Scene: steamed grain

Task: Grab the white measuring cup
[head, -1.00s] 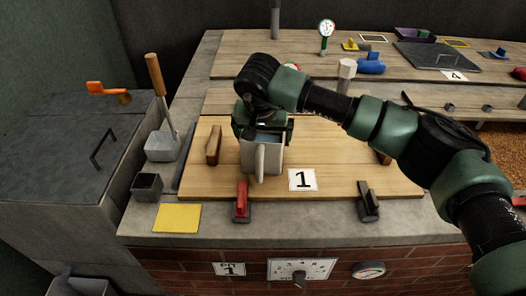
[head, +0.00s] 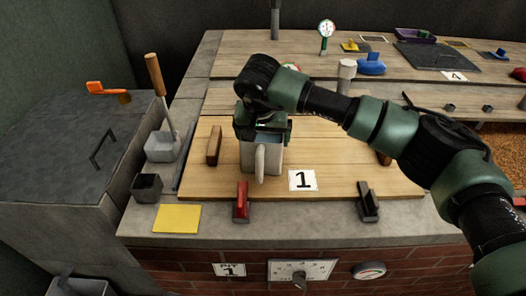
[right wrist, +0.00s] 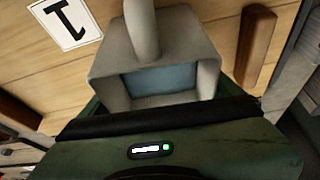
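The white measuring cup (head: 247,157), a squarish light-grey vessel with an upright handle, stands on the wooden lid marked 1 (head: 335,150). My right gripper (head: 263,133) is at the cup's rim on the far side, its fingers spread about as wide as the cup. In the right wrist view the cup (right wrist: 205,55) fills the space in front of the gripper (right wrist: 165,105), with its bluish inside and handle showing. Green finger parts show at both sides of the cup; whether they press on it is hidden. My left gripper is not in view.
A wooden handle block (head: 213,146) stands left of the cup. A red-topped clamp (head: 241,202) and a dark clamp (head: 368,202) sit on the front edge. A yellow square (head: 177,218), a small dark box (head: 147,187) and a grey scoop (head: 163,146) are at left.

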